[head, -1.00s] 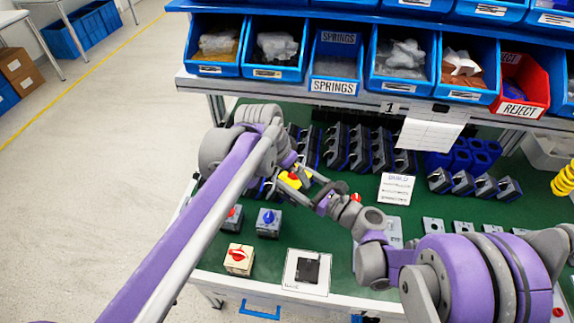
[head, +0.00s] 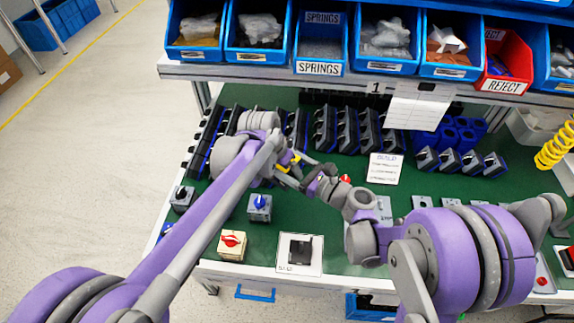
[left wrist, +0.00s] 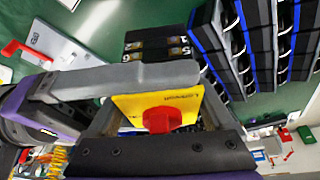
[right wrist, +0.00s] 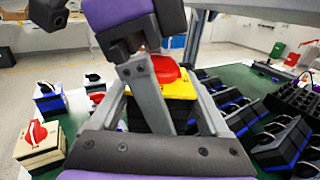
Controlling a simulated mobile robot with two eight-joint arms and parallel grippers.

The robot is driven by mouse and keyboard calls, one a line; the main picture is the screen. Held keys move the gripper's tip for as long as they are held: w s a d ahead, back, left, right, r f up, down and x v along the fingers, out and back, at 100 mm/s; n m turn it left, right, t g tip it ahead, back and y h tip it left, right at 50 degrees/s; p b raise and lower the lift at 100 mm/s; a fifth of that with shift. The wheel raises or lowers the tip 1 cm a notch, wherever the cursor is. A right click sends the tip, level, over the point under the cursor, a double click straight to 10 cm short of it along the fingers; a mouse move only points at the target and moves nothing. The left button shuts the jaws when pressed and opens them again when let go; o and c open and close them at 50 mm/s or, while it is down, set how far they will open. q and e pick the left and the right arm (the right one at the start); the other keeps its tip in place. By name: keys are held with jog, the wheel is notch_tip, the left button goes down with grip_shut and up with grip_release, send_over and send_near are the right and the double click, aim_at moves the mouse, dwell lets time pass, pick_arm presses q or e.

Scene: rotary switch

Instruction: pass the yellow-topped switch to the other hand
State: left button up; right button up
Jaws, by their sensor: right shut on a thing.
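The yellow-topped switch (head: 294,158) is held in the air above the green bench, mostly hidden by the grippers in the head view. Its yellow plate (left wrist: 180,106) and red knob (left wrist: 162,119) show clearly in the left wrist view. The right wrist view shows its dark body below the yellow top (right wrist: 176,86). My right gripper (right wrist: 165,108) is shut on the switch. My left gripper (left wrist: 160,105) has its fingers apart on either side of the yellow plate. The two grippers overlap closely at the switch.
Below stand a blue-knobbed switch (head: 260,206), a red-knobbed beige switch (head: 232,244) and a black-knobbed switch (head: 182,198). A white plate with a black part (head: 300,252) lies near the front edge. Rows of dark switch bodies (head: 345,130) stand behind. Blue bins (head: 320,45) sit above.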

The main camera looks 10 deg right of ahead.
pick_arm(q)
jog(key=shift+s+d, duration=0.1)
jog(key=c, duration=0.9)
jog(key=shift+c, duration=0.7)
pick_arm(e)
jog(key=o, duration=1.5)
